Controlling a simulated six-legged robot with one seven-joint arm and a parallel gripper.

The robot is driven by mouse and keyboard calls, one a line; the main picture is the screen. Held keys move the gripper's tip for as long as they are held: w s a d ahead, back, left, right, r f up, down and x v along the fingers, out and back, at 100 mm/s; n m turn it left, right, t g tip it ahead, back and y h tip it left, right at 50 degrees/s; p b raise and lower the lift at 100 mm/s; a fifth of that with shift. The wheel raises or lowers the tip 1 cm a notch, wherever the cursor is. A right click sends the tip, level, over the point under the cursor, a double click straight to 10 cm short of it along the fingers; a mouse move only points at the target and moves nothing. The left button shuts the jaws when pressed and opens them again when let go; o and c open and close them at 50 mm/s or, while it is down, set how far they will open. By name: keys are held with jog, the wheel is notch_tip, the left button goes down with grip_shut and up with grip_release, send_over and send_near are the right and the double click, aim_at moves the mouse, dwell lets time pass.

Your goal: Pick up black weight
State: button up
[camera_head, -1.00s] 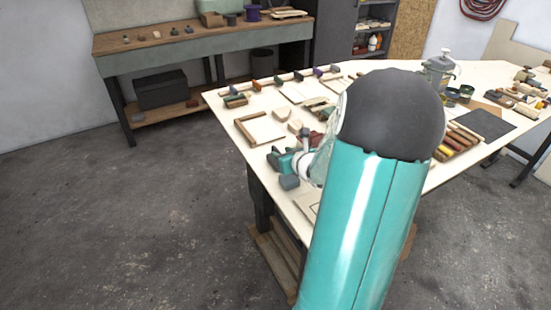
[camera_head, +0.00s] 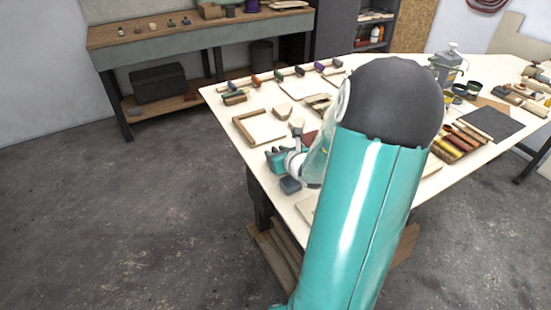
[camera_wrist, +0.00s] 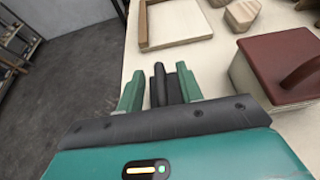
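In the wrist view, my gripper (camera_wrist: 160,90) is open, with its two green fingers apart over the pale table top. A narrow black object, which looks like the black weight (camera_wrist: 158,85), stands between the fingers. It is closer to the right finger, and a pale gap shows between it and the left finger. I cannot tell whether it touches the right finger. In the head view, my gripper (camera_head: 278,157) is low by the table's near left edge. I cannot make out the weight there; my arm covers part of the table.
A red-lidded wooden box (camera_wrist: 285,65) stands right of my gripper. A shallow wooden tray (camera_wrist: 180,22) and a wooden block (camera_wrist: 241,14) lie beyond it. The table's left edge (camera_wrist: 121,10) is close, with open floor past it. Several coloured blocks line the far table edge.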

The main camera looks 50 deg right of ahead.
jog(key=shift+w, duration=0.1)
grip_shut()
jog(key=shift+r, duration=0.2)
dwell(0.4)
